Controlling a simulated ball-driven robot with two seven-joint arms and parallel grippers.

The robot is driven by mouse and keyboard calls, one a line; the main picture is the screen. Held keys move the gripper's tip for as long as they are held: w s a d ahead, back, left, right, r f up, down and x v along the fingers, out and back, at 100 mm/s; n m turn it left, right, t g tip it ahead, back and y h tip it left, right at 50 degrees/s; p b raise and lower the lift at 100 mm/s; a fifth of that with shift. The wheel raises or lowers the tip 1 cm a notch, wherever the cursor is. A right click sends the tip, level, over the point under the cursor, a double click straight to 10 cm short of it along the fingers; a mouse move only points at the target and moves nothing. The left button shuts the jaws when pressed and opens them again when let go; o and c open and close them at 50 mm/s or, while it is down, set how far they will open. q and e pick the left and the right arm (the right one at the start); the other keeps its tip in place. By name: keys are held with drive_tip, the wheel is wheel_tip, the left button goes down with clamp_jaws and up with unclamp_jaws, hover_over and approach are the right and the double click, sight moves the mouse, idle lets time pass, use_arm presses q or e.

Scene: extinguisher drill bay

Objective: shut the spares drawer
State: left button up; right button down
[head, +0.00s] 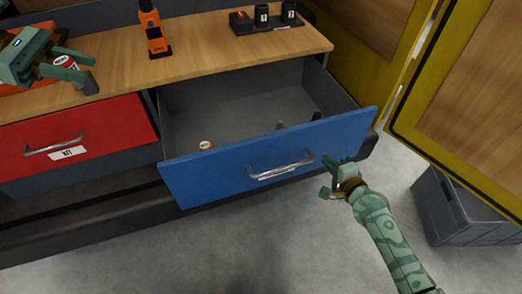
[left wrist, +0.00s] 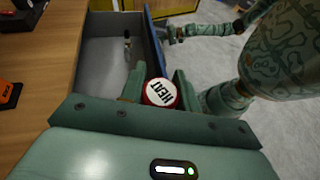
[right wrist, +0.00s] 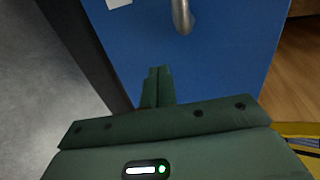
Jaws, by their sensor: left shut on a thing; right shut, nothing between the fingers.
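The blue drawer (head: 225,172) is pulled far out; its small label under the bar handle (head: 280,168) is too small to read. Inside lie a white-topped orange piece (head: 206,145) and dark pieces towards the right. My right gripper (head: 328,180) is shut and empty at the right part of the blue front. In the right wrist view its closed fingertips (right wrist: 158,72) point at that front (right wrist: 225,65) near the handle; I cannot tell if they touch. My left gripper (head: 72,72) is shut on a red, white-topped piece marked HEAT (left wrist: 162,93), above the worktop's left end.
The wooden worktop (head: 215,55) carries an orange device (head: 153,32) and a dark rack (head: 265,22). A red drawer (head: 90,125) sits shut left of the blue one. A yellow door panel (head: 430,60) and a grey crate (head: 470,210) stand at the right.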

use_arm(q)
drive_tip(key=shift+f, duration=0.25)
use_arm(e)
drive_tip(key=shift+w+a, duration=0.3)
drive_tip(key=shift+w, duration=0.65)
